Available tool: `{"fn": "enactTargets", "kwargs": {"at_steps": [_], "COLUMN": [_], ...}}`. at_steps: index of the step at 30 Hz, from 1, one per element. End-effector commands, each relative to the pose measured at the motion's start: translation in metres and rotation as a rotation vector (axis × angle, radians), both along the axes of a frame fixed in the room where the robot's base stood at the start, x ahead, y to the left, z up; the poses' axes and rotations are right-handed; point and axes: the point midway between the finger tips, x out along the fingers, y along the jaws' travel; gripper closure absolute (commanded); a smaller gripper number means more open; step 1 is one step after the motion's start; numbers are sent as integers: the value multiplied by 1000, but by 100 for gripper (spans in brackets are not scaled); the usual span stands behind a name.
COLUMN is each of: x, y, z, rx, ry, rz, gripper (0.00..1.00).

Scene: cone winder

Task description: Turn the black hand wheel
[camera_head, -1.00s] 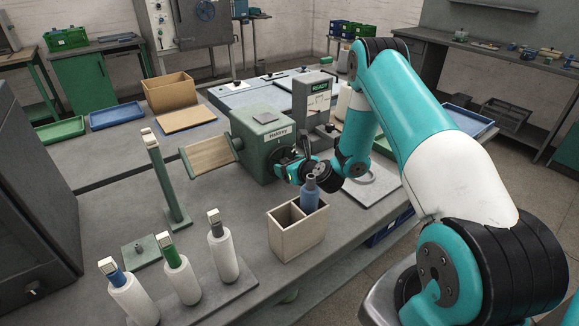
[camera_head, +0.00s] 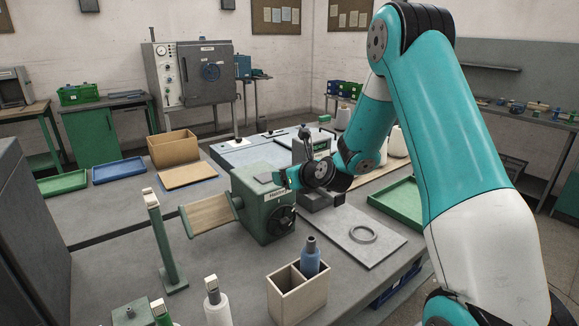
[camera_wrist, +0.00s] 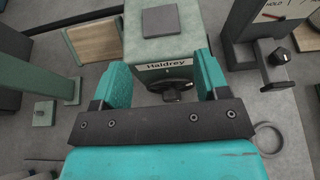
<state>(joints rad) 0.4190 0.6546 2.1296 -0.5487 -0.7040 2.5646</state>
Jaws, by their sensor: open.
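The black hand wheel (camera_head: 283,219) sits on the right-hand face of the green winder housing (camera_head: 252,212) labelled Haldrey. In the wrist view the black hand wheel (camera_wrist: 177,91) shows below the label, between and beyond my fingers, partly cut off by the gripper's dark bar. My gripper (camera_head: 282,178) is raised beside the top edge of the housing, above the wheel and apart from it. In the wrist view my gripper (camera_wrist: 163,65) has its two teal fingers wide apart with nothing between them.
A wooden box (camera_head: 297,293) holding a blue bottle (camera_head: 311,257) stands in front of the winder. A grey plate with a ring (camera_head: 363,234) lies to the right. A grey gauge stand (camera_wrist: 262,35) stands right of the housing. A green post (camera_head: 162,240) stands at left.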

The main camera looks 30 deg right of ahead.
Motion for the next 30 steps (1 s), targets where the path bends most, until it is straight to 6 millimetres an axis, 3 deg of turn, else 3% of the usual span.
{"fn": "enactTargets", "kwargs": {"at_steps": [6,19,22,25,30], "x": [0,-1,-7,-25,-92], "y": [0,8,35,83,176], "z": [22,27,36,50,74], "rx": [0,-31,-152,-381,-902], "ry": [0,8,36,71,44], "rz": [0,32,154,391,981], "gripper": [32,32,32,32,32]}}
